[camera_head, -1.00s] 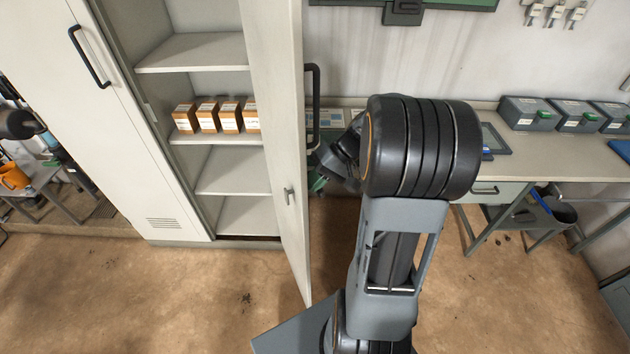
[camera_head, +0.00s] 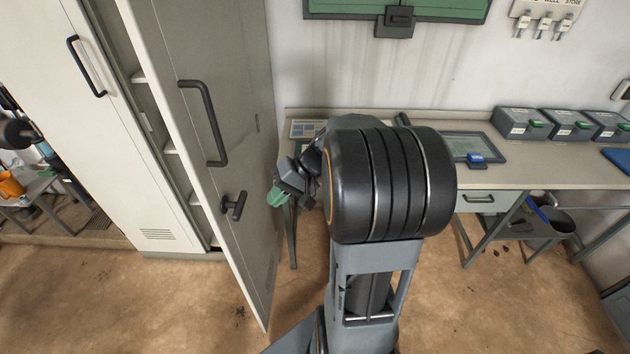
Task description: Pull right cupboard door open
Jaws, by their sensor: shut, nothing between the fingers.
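The right cupboard door (camera_head: 225,105) stands partly open, its outer face turned toward me. It carries a long dark bar handle (camera_head: 212,125) and a small dark latch handle (camera_head: 234,206) below it. My gripper (camera_head: 275,198), with green fingertips, is to the right of the door, apart from both handles. It is shut with nothing visible in it. My own dark arm hides part of the wrist. The left door (camera_head: 75,130) is closed, with its own dark handle. Only narrow ends of the inner shelves (camera_head: 170,148) show through the gap.
A workbench (camera_head: 380,180) runs along the wall behind my arm to the right, holding a tablet (camera_head: 468,148) and grey boxes (camera_head: 522,122). A bucket (camera_head: 548,222) stands under it. The brown floor (camera_head: 130,310) in front of the cupboard is clear.

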